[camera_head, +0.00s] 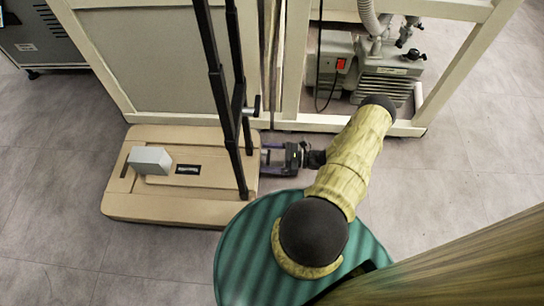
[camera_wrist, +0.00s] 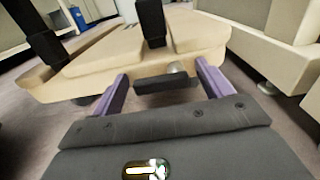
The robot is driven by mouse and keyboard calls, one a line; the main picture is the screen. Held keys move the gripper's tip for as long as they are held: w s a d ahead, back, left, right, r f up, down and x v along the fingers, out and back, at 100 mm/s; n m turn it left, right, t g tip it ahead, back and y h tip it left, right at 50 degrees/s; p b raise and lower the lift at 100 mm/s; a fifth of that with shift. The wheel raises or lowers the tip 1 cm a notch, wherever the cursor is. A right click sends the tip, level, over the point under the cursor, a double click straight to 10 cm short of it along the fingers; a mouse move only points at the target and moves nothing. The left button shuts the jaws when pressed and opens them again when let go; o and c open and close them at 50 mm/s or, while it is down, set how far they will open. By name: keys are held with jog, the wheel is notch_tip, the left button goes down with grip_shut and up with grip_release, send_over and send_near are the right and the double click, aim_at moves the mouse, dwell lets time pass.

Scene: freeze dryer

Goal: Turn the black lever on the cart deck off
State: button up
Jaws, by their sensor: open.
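The beige cart deck (camera_head: 180,207) stands on the floor at left in the head view, and its near edge (camera_wrist: 100,76) shows in the wrist view. A short black bar, which looks like the lever (camera_wrist: 166,83), lies crosswise at the deck's edge in the wrist view, with a silver knob just behind it. My gripper (camera_head: 267,157) is at the deck's right edge in the head view. In the wrist view its purple fingers are open, one at each side of the bar (camera_wrist: 160,92). I cannot tell whether they touch it. The bar is not clear in the head view.
Two tall black posts (camera_head: 217,90) rise from the deck close to my gripper. A grey box (camera_head: 150,159) sits on the deck. A cream cabinet frame (camera_head: 340,124) with a pump (camera_head: 385,82) inside stands behind. The floor at right (camera_head: 460,165) is clear.

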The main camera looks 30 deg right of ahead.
jog(key=shift+d, duration=0.1)
jog(key=p+v, duration=0.4)
jog(key=v, duration=1.3)
jog(key=shift+s+p, duration=0.2)
jog(key=shift+p, duration=0.2)
